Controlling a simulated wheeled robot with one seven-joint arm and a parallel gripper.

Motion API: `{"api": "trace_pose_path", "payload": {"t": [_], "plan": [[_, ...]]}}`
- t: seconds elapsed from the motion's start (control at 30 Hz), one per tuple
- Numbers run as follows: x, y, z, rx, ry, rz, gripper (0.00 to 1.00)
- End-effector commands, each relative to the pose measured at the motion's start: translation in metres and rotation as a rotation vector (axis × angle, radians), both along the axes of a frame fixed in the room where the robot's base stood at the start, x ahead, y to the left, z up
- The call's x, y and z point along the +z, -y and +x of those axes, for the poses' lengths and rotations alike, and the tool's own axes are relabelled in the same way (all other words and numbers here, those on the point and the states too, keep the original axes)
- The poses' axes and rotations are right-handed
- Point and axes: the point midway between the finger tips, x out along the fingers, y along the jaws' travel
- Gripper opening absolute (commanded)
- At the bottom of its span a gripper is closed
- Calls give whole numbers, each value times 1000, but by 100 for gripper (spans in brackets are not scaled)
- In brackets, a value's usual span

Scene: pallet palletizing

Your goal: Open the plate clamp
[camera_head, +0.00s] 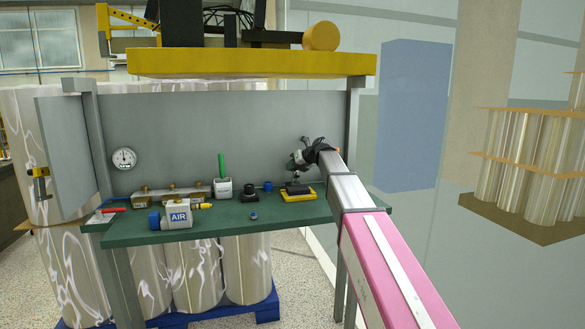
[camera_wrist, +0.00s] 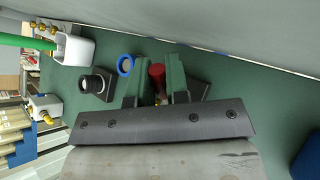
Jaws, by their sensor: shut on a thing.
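The plate clamp (camera_head: 297,195) stands on the green workbench at the right end, with a yellow base and a dark body on top. My gripper (camera_wrist: 157,88) comes down over it from the right, and in the head view my wrist hides part of the clamp's upper side. In the wrist view, a red handle (camera_wrist: 157,74) stands between my two green fingers. My gripper is shut on this handle. A dark block (camera_wrist: 198,90) shows beside the right finger, partly hidden. How far the clamp is open is hard to tell.
A grey panel (camera_head: 225,130) rises behind; a yellow shelf (camera_head: 250,63) hangs above.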

Motion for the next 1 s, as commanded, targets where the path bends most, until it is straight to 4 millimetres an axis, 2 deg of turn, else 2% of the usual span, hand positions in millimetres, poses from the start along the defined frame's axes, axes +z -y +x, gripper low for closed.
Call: {"api": "trace_pose_path", "payload": {"t": [0.53,0.57,0.6,1.0], "plan": [[-1,0,1,0,-24,-6,0],[-1,0,1,0,-24,-6,25],[-1,0,1,0,-24,-6,38],[3,5,-2,0,-22,-6,40]]}}
